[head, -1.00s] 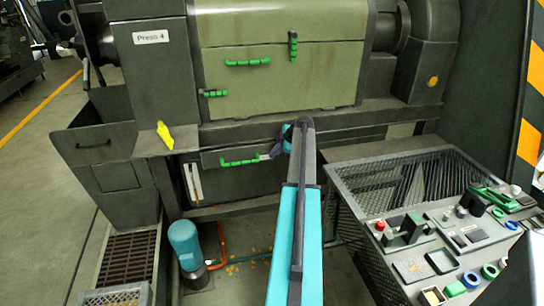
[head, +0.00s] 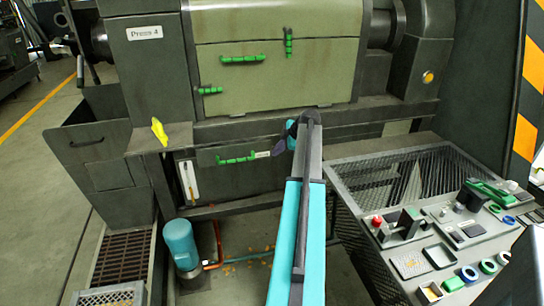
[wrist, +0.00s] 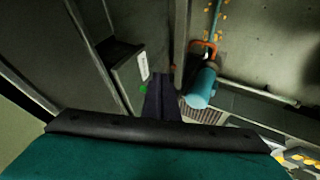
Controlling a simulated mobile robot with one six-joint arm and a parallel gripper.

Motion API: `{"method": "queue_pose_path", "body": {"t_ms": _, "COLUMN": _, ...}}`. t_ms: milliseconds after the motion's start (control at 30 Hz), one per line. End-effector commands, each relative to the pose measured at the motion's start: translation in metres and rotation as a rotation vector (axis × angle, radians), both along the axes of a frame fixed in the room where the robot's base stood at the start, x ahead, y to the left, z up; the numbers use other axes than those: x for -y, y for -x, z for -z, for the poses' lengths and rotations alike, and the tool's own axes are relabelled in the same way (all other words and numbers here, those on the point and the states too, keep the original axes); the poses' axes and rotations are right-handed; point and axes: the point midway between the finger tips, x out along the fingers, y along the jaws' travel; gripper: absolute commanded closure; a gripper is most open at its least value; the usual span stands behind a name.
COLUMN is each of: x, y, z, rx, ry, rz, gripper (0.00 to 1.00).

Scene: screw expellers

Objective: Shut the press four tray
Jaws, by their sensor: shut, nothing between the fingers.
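The press four tray (head: 222,166) is a dark drawer with a green handle (head: 238,159) and a small white label, low under the green-fronted press (head: 280,75). In the wrist view the tray (wrist: 129,75) stands out from the frame, with a dark opening at its top. My gripper (wrist: 162,95) is shut and empty, with its dark fingers beside the tray's labelled front, close to the green handle end. I cannot tell whether they touch it.
A teal motor (head: 181,244) with an orange pipe stands on the floor below the tray. A control panel (head: 450,235) and a mesh cover (head: 390,180) are at the right. A dark bin (head: 95,150) and floor grate (head: 123,245) are at the left.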

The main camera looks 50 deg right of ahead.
Motion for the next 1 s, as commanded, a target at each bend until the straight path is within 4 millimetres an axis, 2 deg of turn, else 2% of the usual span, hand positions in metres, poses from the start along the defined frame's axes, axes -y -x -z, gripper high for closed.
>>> {"method": "queue_pose_path", "body": {"t_ms": 100, "x": -0.001, "y": 0.012, "z": -0.015, "rx": 0.001, "ry": 0.002, "rz": 0.001, "gripper": 1.00}}
{"method": "queue_pose_path", "body": {"t_ms": 333, "x": -0.001, "y": 0.028, "z": -0.037, "rx": 0.000, "ry": 0.001, "rz": -0.001, "gripper": 1.00}}
{"method": "queue_pose_path", "body": {"t_ms": 767, "x": -0.002, "y": 0.032, "z": -0.044, "rx": -0.001, "ry": -0.001, "rz": -0.002, "gripper": 1.00}}
{"method": "queue_pose_path", "body": {"t_ms": 967, "x": -0.008, "y": 0.027, "z": -0.038, "rx": -0.005, "ry": -0.012, "rz": 0.000, "gripper": 0.70}}
{"method": "queue_pose_path", "body": {"t_ms": 1000, "x": -0.013, "y": 0.024, "z": -0.033, "rx": -0.010, "ry": -0.020, "rz": 0.001, "gripper": 0.69}}
